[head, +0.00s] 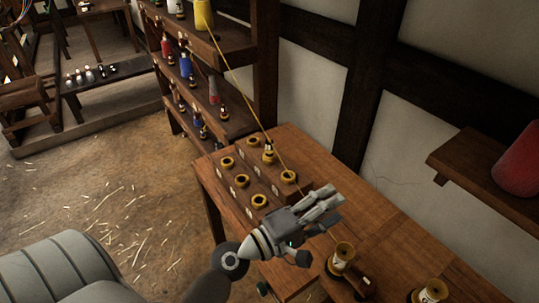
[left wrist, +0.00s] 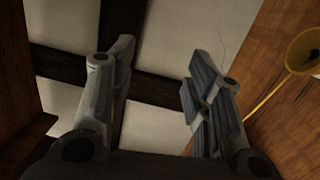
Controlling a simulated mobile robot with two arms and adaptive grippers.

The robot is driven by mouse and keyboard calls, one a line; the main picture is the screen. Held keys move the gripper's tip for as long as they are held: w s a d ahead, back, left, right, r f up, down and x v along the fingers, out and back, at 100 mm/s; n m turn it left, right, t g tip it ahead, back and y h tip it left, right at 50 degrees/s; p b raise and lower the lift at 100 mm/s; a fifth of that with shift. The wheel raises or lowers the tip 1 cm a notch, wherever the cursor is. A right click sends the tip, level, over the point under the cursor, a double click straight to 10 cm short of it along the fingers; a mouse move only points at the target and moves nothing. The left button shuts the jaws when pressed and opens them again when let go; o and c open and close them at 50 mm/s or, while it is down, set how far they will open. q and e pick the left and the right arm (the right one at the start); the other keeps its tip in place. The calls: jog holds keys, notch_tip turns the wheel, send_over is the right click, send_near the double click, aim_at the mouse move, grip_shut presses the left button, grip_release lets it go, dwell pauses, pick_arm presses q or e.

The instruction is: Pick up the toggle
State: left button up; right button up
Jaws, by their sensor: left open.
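I cannot make out the toggle for certain. A small dark piece with a pale end (head: 365,284) lies beside a yellow-rimmed spool (head: 341,258) on the wooden table (head: 385,215), and I cannot tell whether it is the toggle. My left gripper (head: 327,204) is above the table, open. In the left wrist view my left gripper (left wrist: 162,72) has its fingers spread with nothing between them. A yellow cord (head: 236,82) runs from the shelf down past the gripper, which hides part of it. My right gripper is not in view.
A rack with several yellow rings (head: 259,201) stands at the table's far left. Shelves (head: 231,122) of bottles and spools rise behind it. Another spool (head: 430,291) is at the front right. A wall shelf (head: 478,178) holds a red object (head: 520,165). A yellow cup-shaped rim (left wrist: 304,50) shows in the wrist view.

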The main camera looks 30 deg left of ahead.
pick_arm(q)
jog(key=w+a+r+n+t+y, duration=0.3)
jog(key=w+a+n+t+y, duration=0.15)
jog(key=a+n, duration=0.45)
jog(key=n+g+y, duration=0.5)
jog(key=n+y, duration=0.6)
jog(key=n, duration=0.7)
send_near(269, 145)
jog(key=shift+n, duration=0.3)
jog(key=p+x, duration=0.1)
jog(key=x, duration=0.5)
jog(key=shift+w+d+f, duration=0.1)
jog(key=shift+w, duration=0.25)
jog(key=shift+a+p+x, duration=0.25)
jog(key=shift+p+x, duration=0.45)
jog(key=shift+x, duration=1.7)
jog(key=shift+s, duration=0.1)
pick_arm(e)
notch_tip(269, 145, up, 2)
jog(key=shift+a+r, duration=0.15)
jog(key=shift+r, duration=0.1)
